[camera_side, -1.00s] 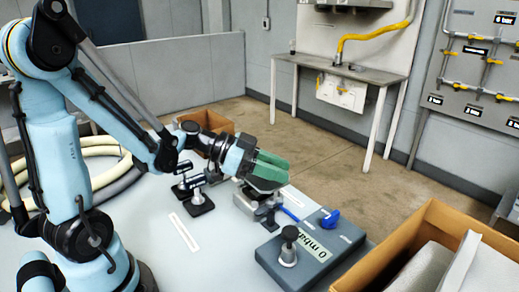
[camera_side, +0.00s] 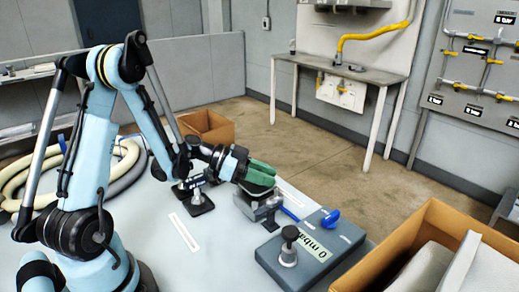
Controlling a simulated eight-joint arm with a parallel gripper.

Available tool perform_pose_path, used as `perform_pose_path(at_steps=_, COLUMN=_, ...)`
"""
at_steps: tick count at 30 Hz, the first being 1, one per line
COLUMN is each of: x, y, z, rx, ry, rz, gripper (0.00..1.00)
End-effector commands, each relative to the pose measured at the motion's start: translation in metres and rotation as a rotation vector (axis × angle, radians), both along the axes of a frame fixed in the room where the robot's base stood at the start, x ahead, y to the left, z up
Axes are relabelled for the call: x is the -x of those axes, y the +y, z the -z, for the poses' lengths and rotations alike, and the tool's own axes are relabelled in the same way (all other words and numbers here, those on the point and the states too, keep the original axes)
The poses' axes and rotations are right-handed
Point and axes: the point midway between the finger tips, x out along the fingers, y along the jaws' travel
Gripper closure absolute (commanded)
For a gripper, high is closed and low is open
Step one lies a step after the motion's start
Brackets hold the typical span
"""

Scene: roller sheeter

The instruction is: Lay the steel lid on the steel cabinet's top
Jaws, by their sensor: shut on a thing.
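The steel cabinet (camera_side: 250,209) is a small grey metal block on the light table, at the middle of the view. My gripper (camera_side: 263,175), with green fingers, is right above it, pointing right and slightly down. It is shut on the steel lid (camera_side: 258,189), which shows as a thin grey edge under the fingers. The fingers hide most of the lid. The lid is over the cabinet's top or very close to it; I cannot tell whether they touch.
A grey box with a dark knob (camera_side: 290,236) and blue valve handle stands to the front right. A black fixture (camera_side: 199,203) is left of the cabinet. A cardboard box (camera_side: 430,220) is at the right, pale hoses (camera_side: 40,165) at the left.

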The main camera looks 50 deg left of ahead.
Motion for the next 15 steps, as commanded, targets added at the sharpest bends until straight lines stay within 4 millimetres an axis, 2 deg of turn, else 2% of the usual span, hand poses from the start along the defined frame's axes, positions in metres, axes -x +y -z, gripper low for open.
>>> perform_pose_path(at_steps=5, x=-0.0003, y=-0.0003, z=0.0117, rx=0.001, ry=-0.001, rz=0.0, gripper=1.0)
perform_pose_path(at_steps=15, x=-0.0001, y=-0.0004, z=0.0136, rx=0.001, ry=0.0, rz=0.001, gripper=1.0)
